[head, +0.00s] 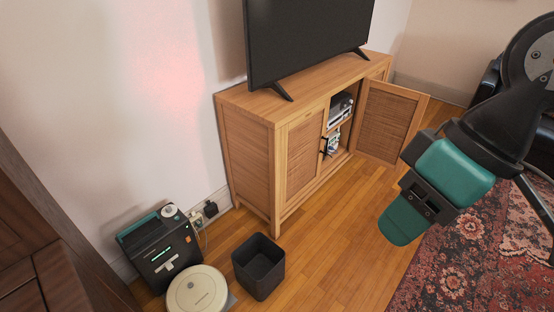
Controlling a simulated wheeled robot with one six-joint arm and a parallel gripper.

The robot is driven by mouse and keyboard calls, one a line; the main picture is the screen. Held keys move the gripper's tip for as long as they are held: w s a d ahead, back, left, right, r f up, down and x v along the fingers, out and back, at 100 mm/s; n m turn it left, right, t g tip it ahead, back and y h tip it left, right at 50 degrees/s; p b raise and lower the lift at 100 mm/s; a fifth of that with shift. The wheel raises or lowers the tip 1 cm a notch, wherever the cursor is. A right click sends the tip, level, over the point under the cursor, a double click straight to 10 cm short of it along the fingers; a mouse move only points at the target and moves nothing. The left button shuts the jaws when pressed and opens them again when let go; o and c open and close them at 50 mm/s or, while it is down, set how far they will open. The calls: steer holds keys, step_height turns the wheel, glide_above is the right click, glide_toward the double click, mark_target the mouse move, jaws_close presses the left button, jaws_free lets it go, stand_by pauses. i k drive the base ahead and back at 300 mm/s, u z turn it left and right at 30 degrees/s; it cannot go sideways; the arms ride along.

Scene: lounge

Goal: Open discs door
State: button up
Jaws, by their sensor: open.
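A wooden cabinet (250,158) with woven door panels stands against the wall. Its left door (303,150) is shut. Its right door (390,122) stands swung wide out to the right. The opening between them shows a grey device (340,110) on the upper shelf and small cases (333,143) lower down, partly hidden. A small dark handle (323,147) shows at the left door's inner edge. I cannot tell which door is the discs door. My gripper (405,220) is open, teal and black, in front of and right of the cabinet, apart from both doors. I see nothing held.
A black TV (306,38) stands on the cabinet. A black bin (259,267), a round robot vacuum (197,291) and its dark dock (161,251) are on the floor at lower left. A red patterned rug (455,270) lies at right. Wood floor before the cabinet is clear.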

mark_target(303, 138)
steer(key=z, duration=0.45)
steer(key=i, duration=0.6)
steer(key=z, duration=0.5)
steer(key=i, duration=1.5)
steer(key=u, duration=0.75)
